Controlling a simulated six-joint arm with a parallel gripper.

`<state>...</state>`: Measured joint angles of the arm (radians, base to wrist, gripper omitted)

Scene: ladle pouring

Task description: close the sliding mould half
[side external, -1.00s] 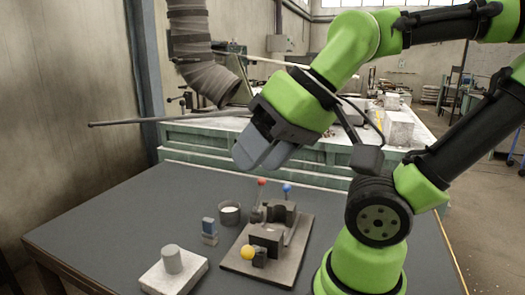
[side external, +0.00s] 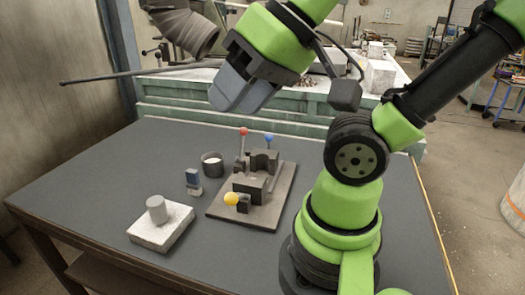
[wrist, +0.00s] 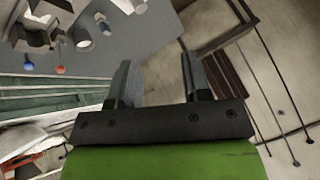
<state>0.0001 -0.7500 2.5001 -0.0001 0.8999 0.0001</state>
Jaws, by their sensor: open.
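The mould stands on a dark base plate (side external: 222,211) on the table. Its front block (side external: 252,186) carries a yellow knob (side external: 231,199). Its rear block (side external: 265,160) has a rounded hollow, and a gap shows between the two blocks. A red knob (side external: 243,131) on a rod and a blue knob (side external: 268,139) rise at the back. My gripper (side external: 233,97) is high above the table, behind and above the mould, touching nothing. In the wrist view my gripper (wrist: 158,80) has its fingers apart and empty, with part of the mould (wrist: 36,38) at upper left.
A round dark cup (side external: 212,166), a small blue-topped block (side external: 193,181) and a pale slab (side external: 170,228) bearing a cylinder (side external: 157,208) stand left of the plate. A long rod (side external: 140,72) extends behind my gripper.

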